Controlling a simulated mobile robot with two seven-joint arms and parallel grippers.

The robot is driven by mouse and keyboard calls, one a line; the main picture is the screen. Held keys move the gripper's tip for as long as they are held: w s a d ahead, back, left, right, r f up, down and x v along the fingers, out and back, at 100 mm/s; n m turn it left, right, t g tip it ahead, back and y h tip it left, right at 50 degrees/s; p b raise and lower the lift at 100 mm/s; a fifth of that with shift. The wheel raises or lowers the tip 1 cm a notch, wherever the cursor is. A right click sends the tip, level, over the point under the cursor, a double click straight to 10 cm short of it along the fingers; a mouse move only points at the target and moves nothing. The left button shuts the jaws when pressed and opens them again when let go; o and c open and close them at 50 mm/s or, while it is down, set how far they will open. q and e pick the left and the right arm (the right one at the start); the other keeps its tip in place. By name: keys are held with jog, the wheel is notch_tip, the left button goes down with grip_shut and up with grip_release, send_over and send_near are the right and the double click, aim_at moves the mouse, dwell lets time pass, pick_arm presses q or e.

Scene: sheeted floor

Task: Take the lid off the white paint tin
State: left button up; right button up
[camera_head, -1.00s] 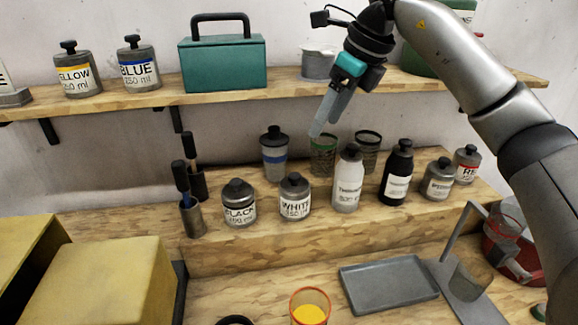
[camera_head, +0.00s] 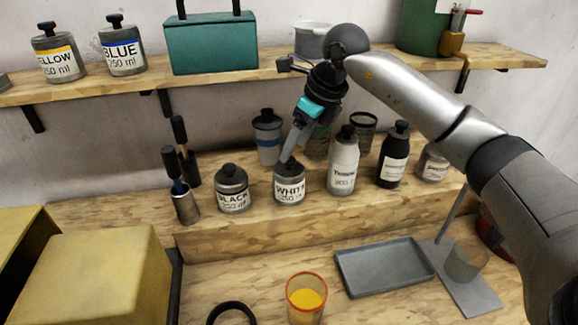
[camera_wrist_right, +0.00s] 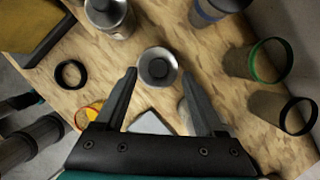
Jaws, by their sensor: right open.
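The white paint tin (camera_head: 289,190) is a small grey tin with a "WHITE" label and a dark knobbed lid (camera_head: 288,167). It stands upright on the raised wooden step, between the black tin and a white bottle. My right gripper (camera_head: 286,158) is open just above the lid, its fingers pointing down and slightly left. In the right wrist view the tin's lid (camera_wrist_right: 158,68) lies just beyond and between the two spread fingertips (camera_wrist_right: 160,72). I cannot tell whether a finger touches it.
The black tin (camera_head: 232,190) stands left and the white bottle (camera_head: 342,163) right. A blue-banded container (camera_head: 267,138) and mesh cups are behind. Brushes stand in a holder (camera_head: 186,205) farther left. A grey tray (camera_head: 384,266) and orange cup (camera_head: 306,298) are on the lower surface.

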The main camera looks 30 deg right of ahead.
aim_at(291, 160)
jog(key=x, duration=0.3)
jog(key=shift+a+f, duration=0.1)
jog(key=shift+f, duration=0.05)
jog(key=shift+s, duration=0.1)
grip_shut()
dwell(0.4)
